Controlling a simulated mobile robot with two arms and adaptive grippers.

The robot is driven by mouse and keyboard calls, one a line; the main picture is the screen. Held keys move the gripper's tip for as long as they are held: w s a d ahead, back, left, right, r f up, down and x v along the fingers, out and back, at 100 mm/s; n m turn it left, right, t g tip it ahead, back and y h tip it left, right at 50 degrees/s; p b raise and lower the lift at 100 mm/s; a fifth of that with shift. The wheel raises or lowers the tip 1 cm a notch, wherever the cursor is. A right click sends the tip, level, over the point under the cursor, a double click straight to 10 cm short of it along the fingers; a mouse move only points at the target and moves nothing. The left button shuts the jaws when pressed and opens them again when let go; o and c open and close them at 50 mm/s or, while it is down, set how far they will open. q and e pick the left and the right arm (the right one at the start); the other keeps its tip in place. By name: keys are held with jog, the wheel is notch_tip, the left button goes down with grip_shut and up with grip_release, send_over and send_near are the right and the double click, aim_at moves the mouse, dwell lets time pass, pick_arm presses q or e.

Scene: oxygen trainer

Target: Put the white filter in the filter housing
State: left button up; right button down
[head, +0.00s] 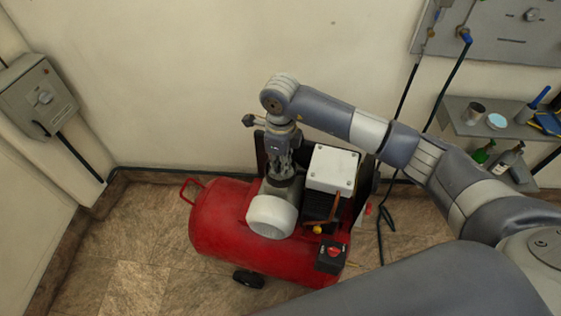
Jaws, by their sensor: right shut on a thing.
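My right gripper (281,170) points down over the back of the red compressor (222,215), just behind its white rounded motor cover (272,214). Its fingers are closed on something. The held thing is mostly hidden by the fingers and too small to make out, so I cannot tell for sure whether it is the white filter. I cannot clearly pick out the filter housing; the parts right below the fingers are covered by the gripper. My left gripper is not in view.
A white-topped box (333,168) stands right beside the gripper on the compressor. Walls close in behind; a grey switch box (38,98) hangs left.

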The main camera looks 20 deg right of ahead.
jog(key=shift+f+b, duration=0.2)
jog(key=shift+b, duration=0.1)
jog(key=c, duration=1.7)
grip_release()
jog(key=shift+r, duration=0.1)
jog(key=shift+r+p, duration=0.15)
jog(key=shift+p, duration=0.15)
jog(key=shift+w+r, duration=0.1)
jog(key=shift+r, duration=0.25)
notch_tip(320, 180, up, 11)
jog(key=b, duration=0.3)
jog(key=shift+r, duration=0.15)
